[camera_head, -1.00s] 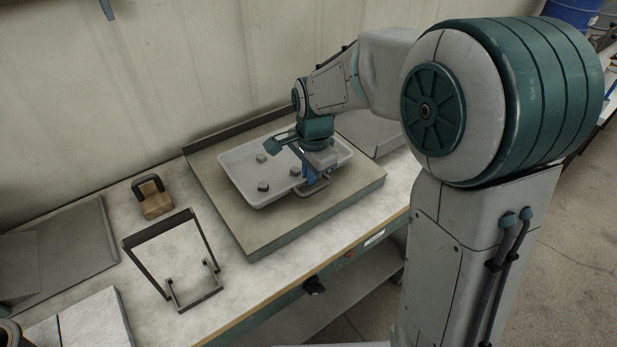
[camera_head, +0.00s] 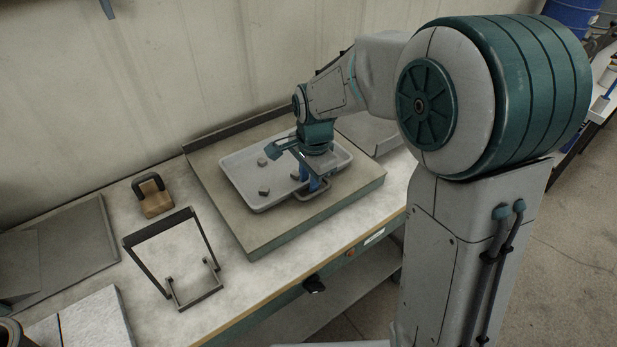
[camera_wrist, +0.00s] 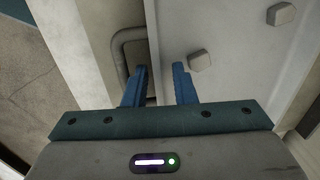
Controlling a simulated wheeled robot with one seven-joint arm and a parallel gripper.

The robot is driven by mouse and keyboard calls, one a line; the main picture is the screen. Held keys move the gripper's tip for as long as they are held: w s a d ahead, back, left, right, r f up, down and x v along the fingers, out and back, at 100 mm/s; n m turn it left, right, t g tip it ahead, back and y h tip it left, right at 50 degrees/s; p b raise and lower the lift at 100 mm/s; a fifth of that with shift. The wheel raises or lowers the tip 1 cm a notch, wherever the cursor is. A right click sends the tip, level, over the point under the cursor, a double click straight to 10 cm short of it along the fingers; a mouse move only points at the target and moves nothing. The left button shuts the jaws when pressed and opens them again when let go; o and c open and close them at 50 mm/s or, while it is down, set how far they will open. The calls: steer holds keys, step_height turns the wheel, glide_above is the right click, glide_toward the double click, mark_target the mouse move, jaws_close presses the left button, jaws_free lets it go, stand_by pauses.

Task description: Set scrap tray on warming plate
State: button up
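The grey scrap tray (camera_head: 245,197) lies level on the warming plate (camera_head: 225,205), a broad slab with a teal side, and appears to rest on it. I see a gap between each finger and the wall. Part of the tray's far right side is hidden behind my gripper.
A dark metal frame stand (camera_head: 190,290) stands on the bench left of the plate. A wooden block with a dark handle (camera_head: 155,204) sits behind it. Grey panels (camera_head: 80,250) lie farther left. A wall closes the back; a low ledge (camera_head: 225,140) runs behind the plate.

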step_height(320, 180, up, 12)
steer(key=s, duration=0.1)
steer(key=s+d+f+n+t, duration=0.1)
steer(key=s+d+f+n, duration=0.1)
steer(key=s+d+n, duration=0.3)
steer(key=s+d+f+n, duration=0.3)
steer(key=s+d+n, duration=0.3)
steer(key=s, duration=0.6)
steer(key=shift+d+t+h, duration=0.3)
steer(key=shift+d+t, duration=0.1)
steer(key=shift+d, duration=0.7)
steer(key=shift+a, duration=0.1)
